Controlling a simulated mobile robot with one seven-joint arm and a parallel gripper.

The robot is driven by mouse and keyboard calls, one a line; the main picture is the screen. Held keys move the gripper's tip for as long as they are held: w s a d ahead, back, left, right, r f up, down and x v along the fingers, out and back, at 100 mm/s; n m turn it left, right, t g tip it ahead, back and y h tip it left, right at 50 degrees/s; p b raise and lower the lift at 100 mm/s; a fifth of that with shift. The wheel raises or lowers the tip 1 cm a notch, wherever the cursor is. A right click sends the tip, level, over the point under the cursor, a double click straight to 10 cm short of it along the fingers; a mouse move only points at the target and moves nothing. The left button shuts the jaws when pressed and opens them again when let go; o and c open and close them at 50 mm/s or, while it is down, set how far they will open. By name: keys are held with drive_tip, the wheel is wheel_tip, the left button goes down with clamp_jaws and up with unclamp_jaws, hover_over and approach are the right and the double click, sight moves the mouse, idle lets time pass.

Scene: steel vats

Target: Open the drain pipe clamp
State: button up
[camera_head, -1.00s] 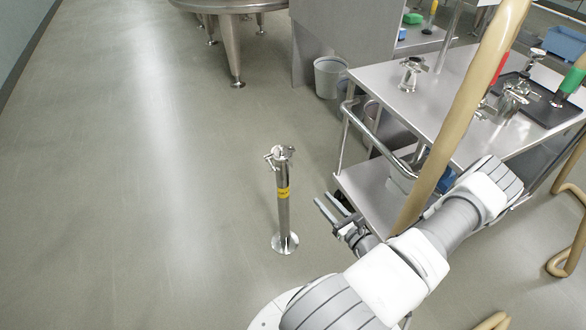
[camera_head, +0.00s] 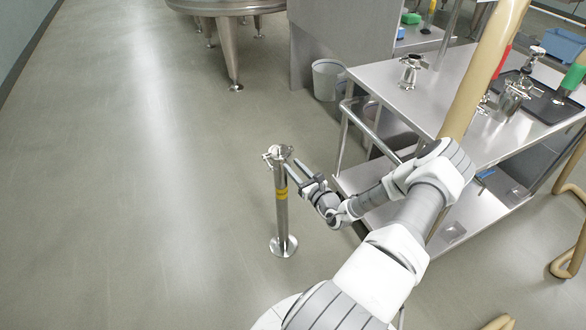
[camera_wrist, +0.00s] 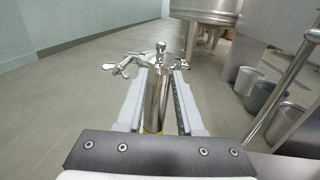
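The drain pipe (camera_head: 281,215) is a thin upright steel post with a yellow band and a round floor flange. The shiny clamp (camera_head: 277,153) sits at its top, with a small handle sticking out to the left. My gripper (camera_head: 292,172) is just right of the post top, with its two fingers apart and pointing at it. In the wrist view the clamp (camera_wrist: 140,65) lies beyond the fingertips, its wing-like handle to the left and a knob on top. The pipe (camera_wrist: 157,100) appears between the open fingers. I cannot tell whether they touch it.
A steel cart (camera_head: 420,90) with metal fittings on top stands to the right, close to my arm. A tan hose (camera_head: 485,75) rises beside it. A grey bucket (camera_head: 327,78) and a steel vat (camera_head: 228,45) are behind. The floor to the left is clear.

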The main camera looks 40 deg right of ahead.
drive_tip(key=shift+w, duration=0.4)
clamp_jaws()
idle(1.2)
